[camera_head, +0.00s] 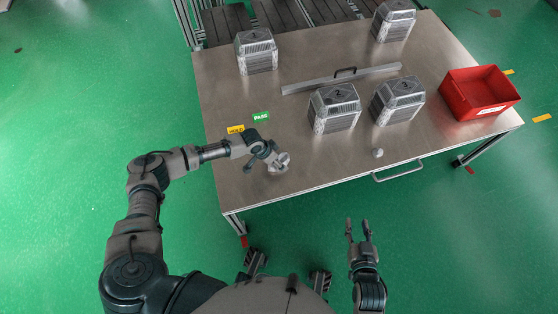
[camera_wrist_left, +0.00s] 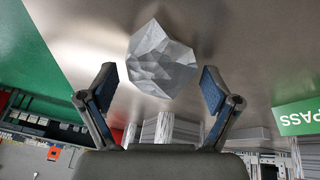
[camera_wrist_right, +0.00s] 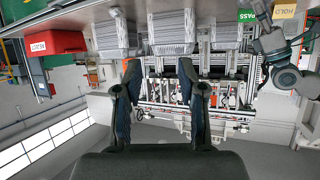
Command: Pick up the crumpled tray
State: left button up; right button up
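A crumpled silver foil tray (camera_wrist_left: 162,58) lies on the metal table, seen in the left wrist view between and just beyond the open fingertips of my left gripper (camera_wrist_left: 158,80). In the head view the crumpled tray (camera_head: 282,161) is at the table's near left part, partly hidden by my left gripper (camera_head: 270,158). The fingers look apart from it on both sides. My right gripper (camera_head: 357,228) is open and empty, off the table's front edge; its spread fingers also show in the right wrist view (camera_wrist_right: 159,75).
Several stacks of foil trays (camera_head: 334,108) stand on the table (camera_head: 230,95). A red bin (camera_head: 480,92) is at the right. A small grey lump (camera_head: 377,153) lies near the front edge. A metal bar with a handle (camera_head: 340,79) lies mid-table. PASS (camera_head: 261,116) and HOLD (camera_head: 235,129) labels are at the left.

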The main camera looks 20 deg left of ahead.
aim_at(281, 158)
pick_arm(q)
jog(key=c, duration=0.4)
pick_arm(e)
jog(key=shift+w+f, duration=0.1)
pick_arm(q)
jog(key=shift+a, duration=0.15)
pick_arm(e)
jog(key=shift+a, duration=0.1)
